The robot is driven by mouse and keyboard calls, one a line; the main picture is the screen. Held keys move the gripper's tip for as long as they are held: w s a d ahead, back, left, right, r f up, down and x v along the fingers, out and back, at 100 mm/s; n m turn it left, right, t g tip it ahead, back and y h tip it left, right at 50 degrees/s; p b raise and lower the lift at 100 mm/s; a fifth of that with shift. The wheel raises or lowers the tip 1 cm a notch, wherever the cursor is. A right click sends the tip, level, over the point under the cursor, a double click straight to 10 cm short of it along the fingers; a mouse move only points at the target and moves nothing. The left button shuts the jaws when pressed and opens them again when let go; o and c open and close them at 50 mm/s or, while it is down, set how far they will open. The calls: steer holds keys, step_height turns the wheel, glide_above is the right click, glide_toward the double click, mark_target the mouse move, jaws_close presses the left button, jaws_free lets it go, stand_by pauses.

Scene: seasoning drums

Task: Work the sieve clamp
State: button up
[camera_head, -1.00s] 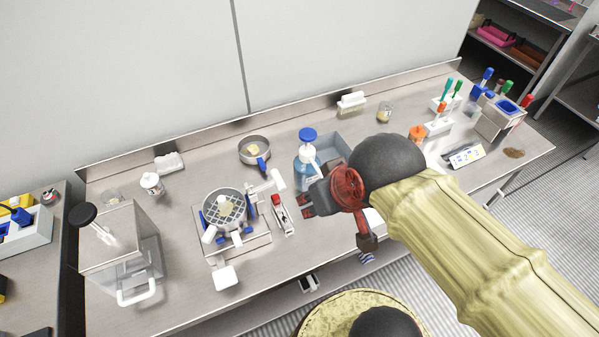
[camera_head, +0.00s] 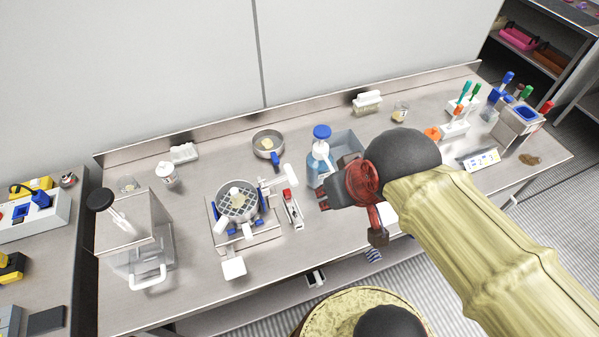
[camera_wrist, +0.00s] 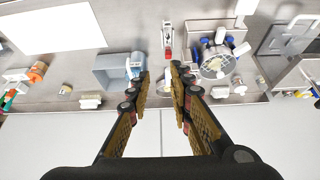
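The round mesh sieve (camera_head: 240,207) sits in a metal fixture with blue parts and white-tipped levers around it on the bench. In the wrist view the sieve (camera_wrist: 214,66) is at the upper right, beyond my right finger. A narrow toggle-like device with a red part (camera_head: 288,195) stands just right of the fixture; it also shows in the wrist view (camera_wrist: 168,38). My gripper (camera_head: 322,194) hangs above the bench, right of this device and apart from it. In the wrist view my gripper's fingers (camera_wrist: 160,72) are apart with nothing between them. Which part is the clamp is unclear.
A blue-topped pump bottle (camera_head: 319,156) and a grey-blue bin (camera_head: 347,143) stand close behind my gripper. A pan with a blue handle (camera_head: 268,144) is behind the sieve. A clear box container (camera_head: 135,240) stands left.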

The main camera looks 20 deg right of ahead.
steer(key=w+d+g+p, duration=0.1)
steer(key=p, duration=0.1)
steer(key=w+d+f+m+g+p, duration=0.1)
steer(key=p, duration=0.1)
steer(key=w+d+m+g+p, duration=0.1)
steer(key=d+p, duration=0.1)
steer(key=shift+w+f+g+p, duration=0.2)
steer(key=shift+f+g+p, duration=0.15)
steer(key=shift+g, duration=0.05)
jaws_close()
steer(key=shift+w+d+f+m+g+y+p, duration=0.25)
steer(key=shift+w+d+f+m+y+p, duration=0.6)
steer(key=shift+w+f+m+p, duration=1.25)
steer(key=shift+w+d+f+m+g+y+p, duration=0.45)
steer(key=shift+w+f+m+y+p, duration=0.75)
steer(key=shift+w+f+m, duration=1.55)
steer(key=shift+w+d+f+m+g+y+p, duration=0.1)
steer(key=shift+w+d+f+m+y+p, duration=1.2)
steer(key=shift+w+m, duration=2)
steer(key=shift+w+a+f+n+h+p, duration=0.25)
steer(key=shift+a+n+h+p, duration=0.1)
steer(key=shift+a+p, duration=0.15)
